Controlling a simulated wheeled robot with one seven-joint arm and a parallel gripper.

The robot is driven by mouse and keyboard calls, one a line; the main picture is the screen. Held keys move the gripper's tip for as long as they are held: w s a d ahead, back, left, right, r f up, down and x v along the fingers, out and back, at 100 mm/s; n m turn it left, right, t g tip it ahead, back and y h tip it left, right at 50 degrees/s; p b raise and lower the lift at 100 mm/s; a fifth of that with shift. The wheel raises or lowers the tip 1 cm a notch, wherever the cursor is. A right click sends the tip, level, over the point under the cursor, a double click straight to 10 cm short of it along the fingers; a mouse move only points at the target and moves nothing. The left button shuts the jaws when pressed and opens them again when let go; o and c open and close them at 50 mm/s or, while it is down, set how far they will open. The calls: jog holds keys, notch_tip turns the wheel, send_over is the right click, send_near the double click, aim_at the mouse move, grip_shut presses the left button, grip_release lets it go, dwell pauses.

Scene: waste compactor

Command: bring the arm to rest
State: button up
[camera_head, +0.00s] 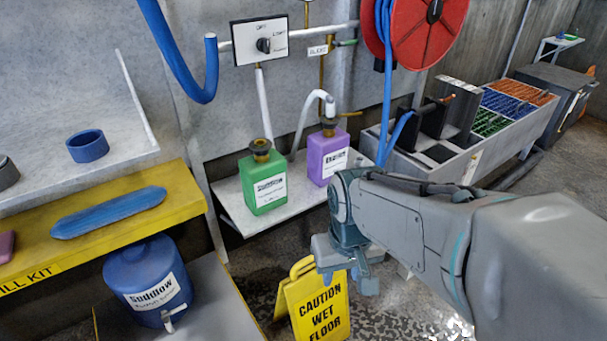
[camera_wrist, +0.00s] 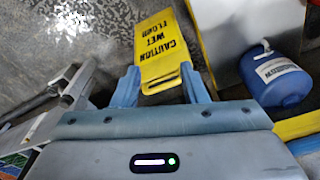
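My arm reaches in from the right in the head view, bent downward at the wrist. My gripper (camera_head: 350,281) points down in front of the shelf, beside and above the yellow wet floor sign (camera_head: 318,308). In the wrist view my gripper (camera_wrist: 160,84) has its two blue-grey fingers spread apart with nothing held between them. The sign also shows in the wrist view (camera_wrist: 160,45), beyond the fingers; the exact gap to it is hard to tell.
A green bottle (camera_head: 264,180) and a purple bottle (camera_head: 327,152) stand on the shelf behind. A blue jug (camera_head: 148,280) sits at lower left, under a yellow ledge (camera_head: 100,226). A red hose reel (camera_head: 425,30) hangs above. The floor has wet patches.

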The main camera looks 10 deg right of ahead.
notch_tip(320, 180, up, 30)
jog(key=t+p, duration=0.1)
jog(key=p, duration=2.5)
jog(key=shift+d, duration=0.15)
